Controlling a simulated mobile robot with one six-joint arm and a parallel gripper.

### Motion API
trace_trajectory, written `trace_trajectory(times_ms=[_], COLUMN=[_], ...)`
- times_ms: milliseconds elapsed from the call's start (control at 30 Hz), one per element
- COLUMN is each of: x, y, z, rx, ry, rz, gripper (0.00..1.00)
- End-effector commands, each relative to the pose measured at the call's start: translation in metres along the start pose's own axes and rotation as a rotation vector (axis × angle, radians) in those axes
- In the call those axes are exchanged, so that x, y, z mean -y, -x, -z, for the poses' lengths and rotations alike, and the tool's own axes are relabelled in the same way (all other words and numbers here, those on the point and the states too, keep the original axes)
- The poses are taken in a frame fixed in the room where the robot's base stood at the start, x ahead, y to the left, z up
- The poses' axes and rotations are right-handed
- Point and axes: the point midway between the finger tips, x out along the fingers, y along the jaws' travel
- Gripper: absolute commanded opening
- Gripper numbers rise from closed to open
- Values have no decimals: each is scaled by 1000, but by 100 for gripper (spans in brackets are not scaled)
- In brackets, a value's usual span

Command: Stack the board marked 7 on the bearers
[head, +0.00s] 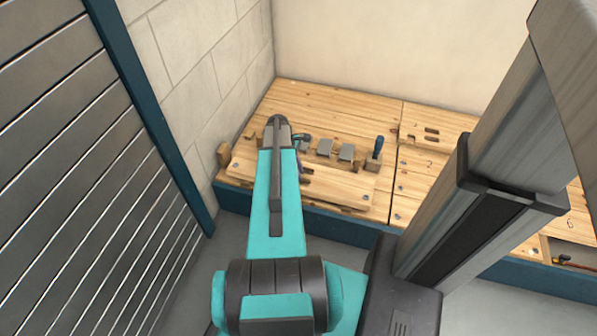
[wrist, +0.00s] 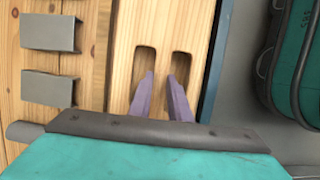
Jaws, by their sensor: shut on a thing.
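A pale wooden board (wrist: 160,30) with two rounded slots lies under my gripper in the wrist view. My gripper's two purple fingers (wrist: 163,82) reach into the slots and are shut on the wood between them. In the head view the board (head: 340,187) lies lengthwise along the front of the wooden deck, partly hidden by my arm. My gripper (head: 301,165) shows only as a small purple bit beside the arm. No number can be read on the board, and I cannot tell whether it is clear of what is below. I cannot make out the bearers.
Grey metal brackets (head: 346,152) stand behind the board; they also show in the wrist view (wrist: 50,33). A blue-handled tool (head: 378,146) stands upright in a block to their right. The deck (head: 330,110) is bare behind. A block wall (head: 200,60) and slatted shutter (head: 70,150) bound the left.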

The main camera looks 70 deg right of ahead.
Motion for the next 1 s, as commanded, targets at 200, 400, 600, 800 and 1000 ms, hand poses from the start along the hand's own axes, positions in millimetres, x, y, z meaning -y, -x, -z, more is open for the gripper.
trace_trajectory(times_ms=[200, 400, 600, 800, 1000], x=[0, 0, 0, 0, 0], y=[1, 0, -1, -3, -4], z=[0, 0, 0, 1, 1], rx=[1, 1, 1, 1, 0], ry=[0, 0, 0, 0, 0], rz=[-1, -1, -1, -1, -1], gripper=[0, 0, 0, 20, 39])
